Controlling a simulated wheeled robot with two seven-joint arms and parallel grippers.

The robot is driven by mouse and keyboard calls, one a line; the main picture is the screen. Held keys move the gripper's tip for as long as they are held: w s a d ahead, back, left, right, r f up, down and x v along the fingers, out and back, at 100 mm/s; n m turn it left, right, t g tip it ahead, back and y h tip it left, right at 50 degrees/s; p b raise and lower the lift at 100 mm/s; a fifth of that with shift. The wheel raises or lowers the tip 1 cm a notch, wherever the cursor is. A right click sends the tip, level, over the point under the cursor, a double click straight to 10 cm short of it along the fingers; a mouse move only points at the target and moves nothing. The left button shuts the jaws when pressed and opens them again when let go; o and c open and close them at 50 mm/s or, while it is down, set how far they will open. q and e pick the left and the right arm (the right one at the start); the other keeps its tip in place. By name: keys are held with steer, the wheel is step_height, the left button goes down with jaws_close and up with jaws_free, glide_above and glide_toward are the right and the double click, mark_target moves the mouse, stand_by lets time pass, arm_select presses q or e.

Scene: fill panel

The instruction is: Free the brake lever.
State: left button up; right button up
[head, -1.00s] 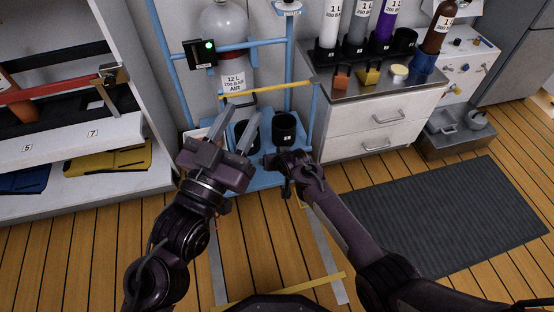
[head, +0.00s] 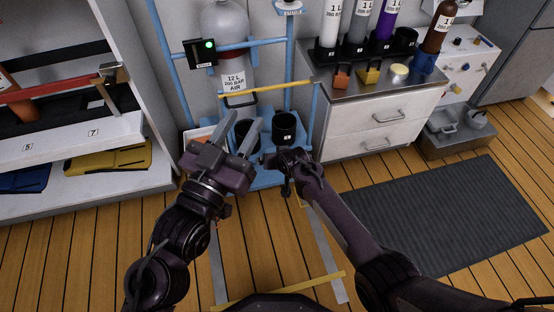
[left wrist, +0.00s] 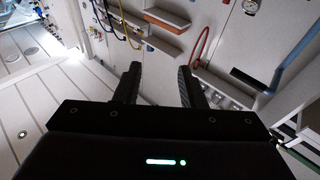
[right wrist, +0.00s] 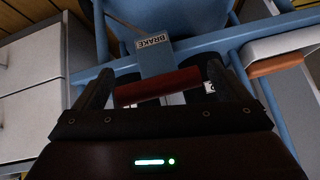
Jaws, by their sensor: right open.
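The brake lever shows in the right wrist view as a dark red bar (right wrist: 158,87) below a grey plate marked BRAKE (right wrist: 155,42) on the blue frame. My right gripper (right wrist: 168,68) is open, with one finger near each end of the red bar; I cannot tell whether they touch it. In the head view the right gripper (head: 287,158) is at the front of the blue cart (head: 262,180), and the lever is hidden there. My left gripper (head: 245,122) is open and empty in front of the cart's left part. Its spread fingers also show in the left wrist view (left wrist: 160,78).
A grey gas cylinder (head: 232,65) stands on the cart behind a yellow bar (head: 265,90). Black cups (head: 284,127) sit low on the cart. A white drawer cabinet (head: 375,125) is close on the right, a shelf (head: 75,145) on the left. The floor in front is mostly clear.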

steer(key=shift+s+d+r+p, duration=0.2)
steer(key=shift+s+r+p, duration=0.2)
steer(key=shift+r+p, duration=0.2)
steer(key=shift+p+v, duration=0.5)
steer(key=shift+v, duration=0.4)
arm_select(q)
steer(key=s+a+f+g+y, duration=0.1)
steer(key=s+f+g, duration=0.3)
steer(key=f, duration=0.3)
steer(key=s+a+f+g+y+p, duration=0.1)
steer(key=s+f+g, duration=0.3)
steer(key=f, duration=0.4)
steer(key=s+a+f+g+y+p, duration=0.1)
steer(key=s+f+g+y, duration=0.2)
steer(key=f, duration=0.5)
steer(key=shift+s+f+g, duration=0.2)
steer(key=shift+s+g, duration=0.4)
steer(key=shift+g, duration=0.8)
arm_select(e)
steer(key=shift+v, duration=2.25)
